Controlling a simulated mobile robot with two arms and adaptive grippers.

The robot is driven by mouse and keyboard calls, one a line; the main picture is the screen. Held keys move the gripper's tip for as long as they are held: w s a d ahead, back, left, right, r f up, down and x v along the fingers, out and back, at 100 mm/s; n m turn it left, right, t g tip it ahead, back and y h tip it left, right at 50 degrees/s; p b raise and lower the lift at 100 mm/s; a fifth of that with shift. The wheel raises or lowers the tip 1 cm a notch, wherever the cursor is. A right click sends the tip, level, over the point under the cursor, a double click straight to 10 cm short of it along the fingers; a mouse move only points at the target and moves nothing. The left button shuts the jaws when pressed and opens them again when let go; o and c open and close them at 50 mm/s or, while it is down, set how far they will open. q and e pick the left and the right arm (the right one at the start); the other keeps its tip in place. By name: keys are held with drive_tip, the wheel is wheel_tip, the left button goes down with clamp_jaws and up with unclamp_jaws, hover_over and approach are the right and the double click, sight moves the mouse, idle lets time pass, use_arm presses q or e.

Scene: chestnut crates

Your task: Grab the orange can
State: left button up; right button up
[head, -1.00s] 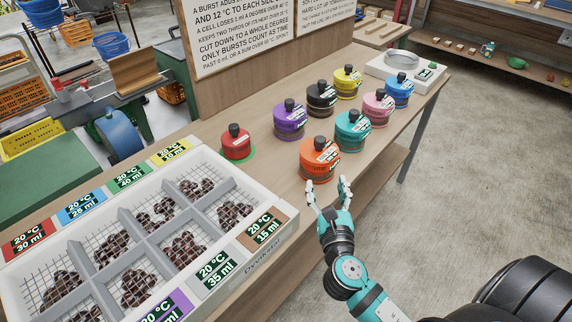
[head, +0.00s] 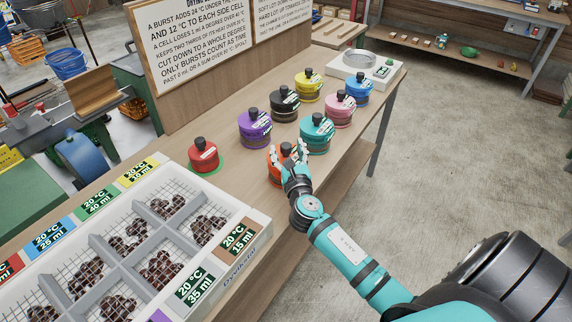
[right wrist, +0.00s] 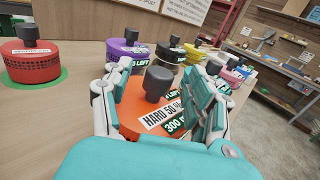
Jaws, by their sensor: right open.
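The orange can (head: 275,171) stands upright near the front edge of the wooden bench, partly hidden by my right gripper in the head view. In the right wrist view the orange can (right wrist: 130,112) has a dark knob and white and green labels. My right gripper (head: 288,157) is open, and its fingers are on either side of the can's top in the right wrist view (right wrist: 160,95). I cannot tell whether the fingers touch it. My left gripper is not in view.
A red can (head: 204,157) on a green disc stands to the left. Teal (head: 317,133), purple (head: 255,128), black (head: 285,104), yellow (head: 309,87), pink (head: 340,110) and blue (head: 359,90) cans stand close behind. A white crate (head: 262,222) of chestnuts lies at front left.

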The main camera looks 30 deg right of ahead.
drive_tip(key=x, duration=0.2)
drive_tip(key=shift+w+d, duration=0.1)
drive_tip(key=shift+w, duration=0.1)
clamp_jaws()
